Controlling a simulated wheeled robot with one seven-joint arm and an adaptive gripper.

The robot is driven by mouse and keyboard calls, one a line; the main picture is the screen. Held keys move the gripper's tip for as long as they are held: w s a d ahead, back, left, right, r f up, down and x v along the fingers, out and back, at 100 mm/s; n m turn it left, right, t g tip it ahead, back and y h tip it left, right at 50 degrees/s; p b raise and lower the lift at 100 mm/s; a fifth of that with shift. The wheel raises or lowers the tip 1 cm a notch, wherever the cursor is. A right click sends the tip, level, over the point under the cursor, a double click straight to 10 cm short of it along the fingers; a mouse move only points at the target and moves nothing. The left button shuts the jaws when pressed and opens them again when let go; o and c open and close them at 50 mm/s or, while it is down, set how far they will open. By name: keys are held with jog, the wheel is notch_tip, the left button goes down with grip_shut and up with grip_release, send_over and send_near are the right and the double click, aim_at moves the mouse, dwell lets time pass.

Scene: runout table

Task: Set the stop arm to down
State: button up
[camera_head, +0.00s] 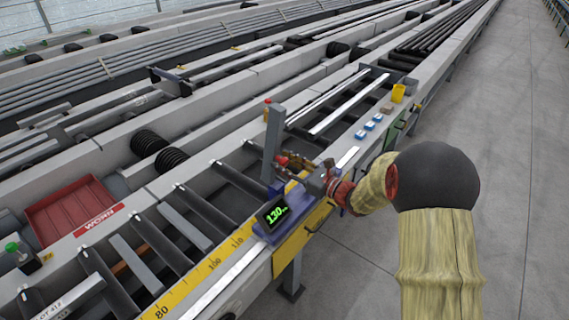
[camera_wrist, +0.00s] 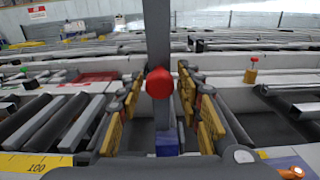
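The stop arm (camera_head: 273,148) is a grey flat bar that stands upright at the table's near edge, by the blue carriage (camera_head: 262,232) with a green-lit display (camera_head: 272,213). In the wrist view the stop arm (camera_wrist: 158,35) rises through the middle, with a red knob (camera_wrist: 159,83) facing me. My gripper (camera_head: 290,165) is close to the arm on its right side. In the wrist view my gripper (camera_wrist: 158,98) has its yellow-padded fingers spread, one each side of the bar and knob, with gaps visible. The arm's lower end is partly hidden.
A yellow scale (camera_head: 190,280) runs along the near edge. A red bin (camera_head: 72,212) marked "WORN" lies at left. Small blue and white boxes (camera_head: 370,126) and a yellow cup (camera_head: 398,93) sit further along the edge. Open floor (camera_head: 510,150) lies at right.

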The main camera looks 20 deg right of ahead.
grip_shut()
dwell(0.6)
